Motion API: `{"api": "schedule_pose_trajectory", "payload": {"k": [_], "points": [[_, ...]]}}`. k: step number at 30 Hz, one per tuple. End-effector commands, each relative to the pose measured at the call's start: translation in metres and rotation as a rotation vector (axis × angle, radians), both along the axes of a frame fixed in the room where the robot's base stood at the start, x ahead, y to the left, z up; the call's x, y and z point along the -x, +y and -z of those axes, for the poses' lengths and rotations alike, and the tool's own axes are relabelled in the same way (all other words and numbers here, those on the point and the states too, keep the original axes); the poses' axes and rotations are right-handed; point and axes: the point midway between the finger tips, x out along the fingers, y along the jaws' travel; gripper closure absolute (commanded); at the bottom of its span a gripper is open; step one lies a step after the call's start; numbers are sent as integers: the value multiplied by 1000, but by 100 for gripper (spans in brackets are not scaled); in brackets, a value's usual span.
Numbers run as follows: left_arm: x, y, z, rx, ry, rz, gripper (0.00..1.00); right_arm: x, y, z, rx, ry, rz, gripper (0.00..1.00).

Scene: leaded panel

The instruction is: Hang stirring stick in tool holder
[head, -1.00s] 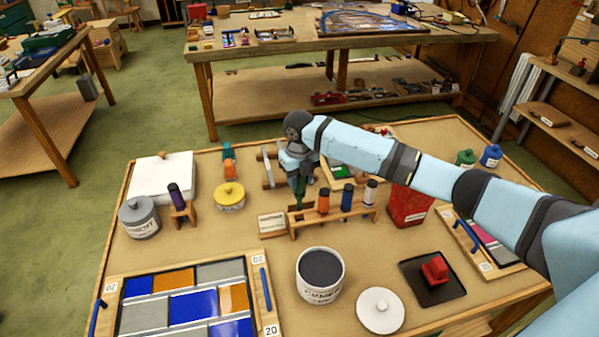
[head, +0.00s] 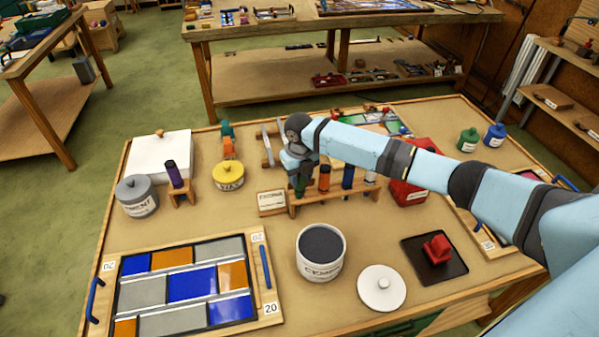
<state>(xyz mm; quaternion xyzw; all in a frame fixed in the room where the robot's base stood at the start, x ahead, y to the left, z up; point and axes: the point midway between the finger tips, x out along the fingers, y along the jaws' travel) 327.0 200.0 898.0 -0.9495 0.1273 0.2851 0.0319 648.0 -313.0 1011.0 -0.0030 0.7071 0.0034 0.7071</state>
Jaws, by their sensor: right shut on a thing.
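The tool holder is a small wooden rack (head: 334,196) on the near table, with a pale label block (head: 271,201) at its left end. Tools with orange (head: 324,178), blue (head: 348,177) and grey-white (head: 370,177) handles stand upright in it. My right gripper (head: 299,180) is over the rack's left end, shut on an upright green stick (head: 301,189), which looks like the stirring stick. The stick is left of the orange handle. Its lower end is hidden, so I cannot tell whether it is seated in the rack. My left gripper is not in view.
An open cement pot (head: 321,252) stands in front of the rack, with a white lid (head: 381,288) and a black tray (head: 434,258) to its right. The leaded panel (head: 185,285) lies front left. A red can (head: 408,187) stands right of the rack, under my arm.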

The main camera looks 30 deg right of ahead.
Motion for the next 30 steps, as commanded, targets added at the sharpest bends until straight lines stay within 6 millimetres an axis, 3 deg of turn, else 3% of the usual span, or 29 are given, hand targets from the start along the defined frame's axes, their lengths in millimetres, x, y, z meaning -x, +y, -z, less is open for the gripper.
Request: {"api": "schedule_pose_trajectory", "payload": {"k": [13, 14, 17, 26, 30], "points": [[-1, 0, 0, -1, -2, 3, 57, 0, 0, 5, 0, -1, 0, 88], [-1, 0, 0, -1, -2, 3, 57, 0, 0, 5, 0, -1, 0, 58], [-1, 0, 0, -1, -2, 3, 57, 0, 0, 5, 0, -1, 0, 35], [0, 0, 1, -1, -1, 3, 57, 0, 0, 3, 0, -1, 0, 35], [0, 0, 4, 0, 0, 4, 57, -1, 0, -9, 0, -4, 0, 35]]}}
